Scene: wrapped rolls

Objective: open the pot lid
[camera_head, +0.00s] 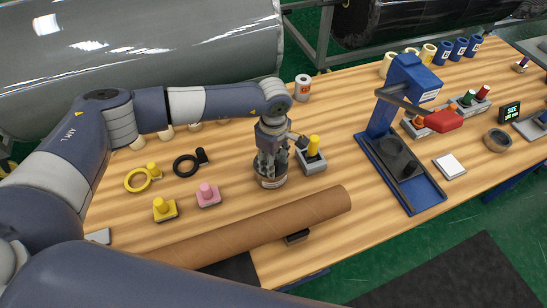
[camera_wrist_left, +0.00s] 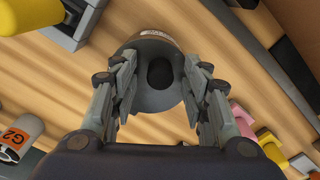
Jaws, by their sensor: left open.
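The pot (camera_head: 270,183) is a small round container with a brown label, standing on the wooden table in the middle of the head view. Its grey lid (camera_wrist_left: 165,100) with a dark round knob (camera_wrist_left: 159,74) shows in the left wrist view. My left gripper (camera_head: 268,160) points down over the pot and hides most of the lid in the head view. In the left wrist view my left gripper (camera_wrist_left: 161,90) is open, with one finger on each side of the lid and knob. I cannot tell whether the fingers touch the lid. My right gripper is not in view.
A grey block with a yellow peg (camera_head: 312,150) stands close right of the pot. A long brown cardboard tube (camera_head: 250,228) lies in front. Pink (camera_head: 207,195) and yellow (camera_head: 164,208) pieces lie left. A blue press stand (camera_head: 400,165) stands right. A can (camera_head: 302,87) stands behind.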

